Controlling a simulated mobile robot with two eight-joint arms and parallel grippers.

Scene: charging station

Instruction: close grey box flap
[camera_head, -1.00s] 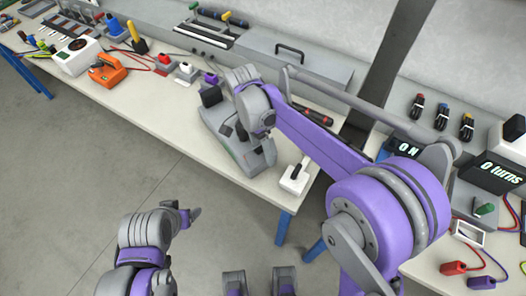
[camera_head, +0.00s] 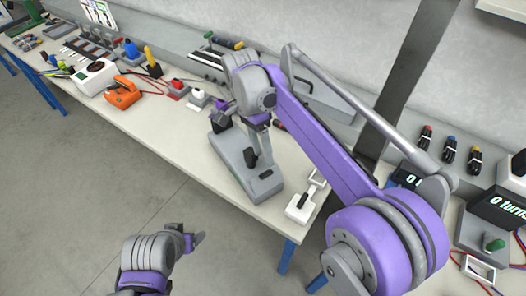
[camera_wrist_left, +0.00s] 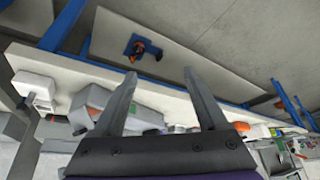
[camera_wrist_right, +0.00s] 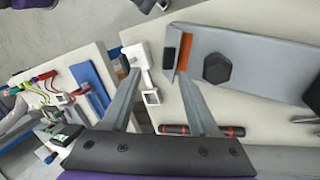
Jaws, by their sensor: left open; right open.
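The grey box (camera_head: 240,180), with black knobs, lies on the table near its front edge. In the right wrist view the grey box (camera_wrist_right: 265,62) has an orange recess (camera_wrist_right: 185,52) at its near end. A narrow grey strip beside it looks like the flap (camera_wrist_right: 170,45). My right gripper (camera_wrist_right: 157,75) is open; one fingertip is close to the recess, but contact cannot be told. In the head view my right gripper (camera_head: 258,152) is over the box and partly hides it. My left gripper (camera_head: 198,240) is open, empty and off the table's front edge.
A white switch block (camera_head: 300,206) stands right of the box, near the table corner. An orange tool (camera_head: 122,93) and several small devices sit at left.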

